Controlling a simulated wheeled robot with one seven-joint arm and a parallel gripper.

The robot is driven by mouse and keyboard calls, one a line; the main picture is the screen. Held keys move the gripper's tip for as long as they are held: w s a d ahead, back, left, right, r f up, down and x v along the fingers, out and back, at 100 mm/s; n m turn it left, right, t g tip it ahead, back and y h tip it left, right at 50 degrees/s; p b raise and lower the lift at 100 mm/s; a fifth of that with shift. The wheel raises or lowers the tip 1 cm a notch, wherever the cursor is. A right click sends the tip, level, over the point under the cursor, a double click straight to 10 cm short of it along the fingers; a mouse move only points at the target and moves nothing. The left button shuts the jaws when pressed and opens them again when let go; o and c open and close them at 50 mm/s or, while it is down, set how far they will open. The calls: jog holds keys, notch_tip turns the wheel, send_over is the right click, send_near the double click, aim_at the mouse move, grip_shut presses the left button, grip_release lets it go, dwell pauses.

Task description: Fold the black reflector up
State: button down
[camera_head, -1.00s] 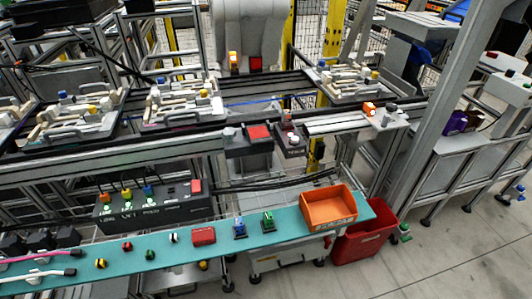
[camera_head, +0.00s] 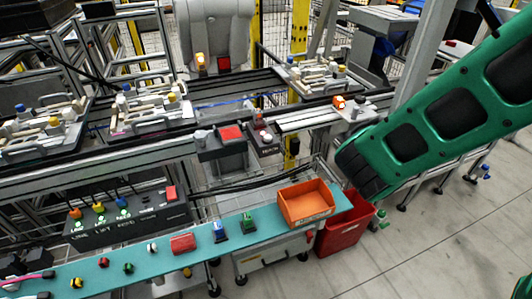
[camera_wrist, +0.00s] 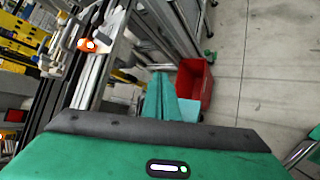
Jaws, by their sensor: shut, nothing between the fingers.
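My gripper (camera_wrist: 166,98) shows in the wrist view as narrow green fingers, shut and empty, above the end of the teal worktop. In the head view my green arm reaches in from the right and its gripper is not visible. I cannot clearly tell which part is the black reflector. Small dark fixtures stand along the rail: a black box with a red top (camera_head: 231,133), a dark block (camera_head: 264,142) beside it, and a mount with an orange-lit sensor (camera_head: 339,102) on the right end. The orange light also shows in the wrist view (camera_wrist: 88,45). My gripper touches none of these.
The teal worktop (camera_head: 130,284) carries buttons, a red box (camera_head: 183,243) and an orange bin (camera_head: 306,204). A red bin (camera_head: 343,232) stands on the floor beside it. A black control box (camera_head: 130,222) sits behind. Pallets with white fixtures (camera_head: 150,107) lie on the conveyor. Floor at right is open.

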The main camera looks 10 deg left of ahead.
aim_at(231, 135)
jog(key=s+a+n+y, duration=0.3)
jog(key=a+n, duration=0.3)
jog(key=a, duration=0.4)
jog(key=s+a+f+n+t+y, duration=0.1)
jog(key=s+a+n+y, duration=0.3)
jog(key=a, duration=0.6)
jog(key=s+a+f+n+y, duration=0.1)
jog(key=s+a+n+y, duration=0.2)
jog(key=a+n, duration=0.6)
jog(key=shift+s+a+t, duration=0.3)
jog(key=shift+a+t, duration=0.1)
jog(key=shift+a, duration=0.45)
jog(key=shift+w, duration=0.15)
jog(key=x, duration=0.3)
jog(key=r+x, duration=0.1)
jog(key=x, duration=0.5)
jog(key=shift+w+a+r, duration=0.25)
jog(key=shift+r, duration=1.15)
